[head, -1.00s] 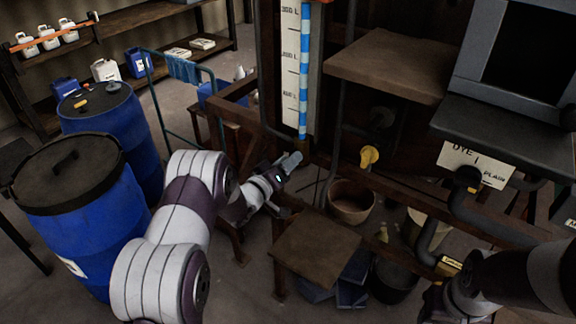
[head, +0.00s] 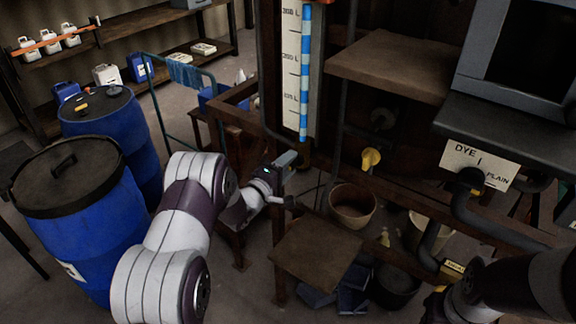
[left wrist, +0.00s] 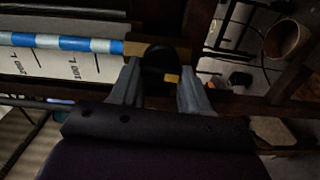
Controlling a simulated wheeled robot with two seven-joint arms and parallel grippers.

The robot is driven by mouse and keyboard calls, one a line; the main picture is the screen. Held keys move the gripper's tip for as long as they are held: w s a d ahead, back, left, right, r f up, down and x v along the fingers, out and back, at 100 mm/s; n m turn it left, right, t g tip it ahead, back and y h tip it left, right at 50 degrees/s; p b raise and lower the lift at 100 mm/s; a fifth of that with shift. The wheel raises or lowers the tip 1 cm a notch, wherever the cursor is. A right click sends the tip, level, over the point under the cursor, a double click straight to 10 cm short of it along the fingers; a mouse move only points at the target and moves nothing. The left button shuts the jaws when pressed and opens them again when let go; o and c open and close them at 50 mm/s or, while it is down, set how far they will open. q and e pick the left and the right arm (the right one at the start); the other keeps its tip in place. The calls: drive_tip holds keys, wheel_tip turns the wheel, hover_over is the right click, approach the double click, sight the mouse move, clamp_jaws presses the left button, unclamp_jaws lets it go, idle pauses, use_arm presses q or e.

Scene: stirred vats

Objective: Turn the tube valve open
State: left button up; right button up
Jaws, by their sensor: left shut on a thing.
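The sight tube (head: 304,75) with blue and white bands stands upright before a white litre scale in the head view. It lies sideways in the left wrist view (left wrist: 75,43). The tube valve (left wrist: 158,60) is at its lower end, a dark rounded body with a small yellow part beside a brass-coloured fitting. My left gripper (head: 292,158) is at the tube's foot and covers most of the valve in the head view. In the left wrist view its fingers (left wrist: 158,75) stand either side of the valve, shut on it. My right arm enters at lower right; its jaws are not clear.
A yellow valve (head: 370,160) sits on the frame to the right, above a round bucket (head: 353,206). A brown platform (head: 315,250) stands below. Blue drums (head: 85,215) stand at left.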

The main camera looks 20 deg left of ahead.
use_arm(q)
drive_tip(key=shift+a+n, duration=0.1)
drive_tip(key=shift+n, duration=0.4)
drive_tip(key=o, duration=1.1)
drive_tip(key=shift+c, duration=0.2)
drive_tip(key=shift+a, duration=0.1)
drive_tip(key=shift+s, duration=0.1)
drive_tip(key=b+v, duration=0.3)
drive_tip(key=v, duration=0.9)
drive_tip(key=shift+s, duration=0.3)
drive_tip(key=shift+a, duration=0.1)
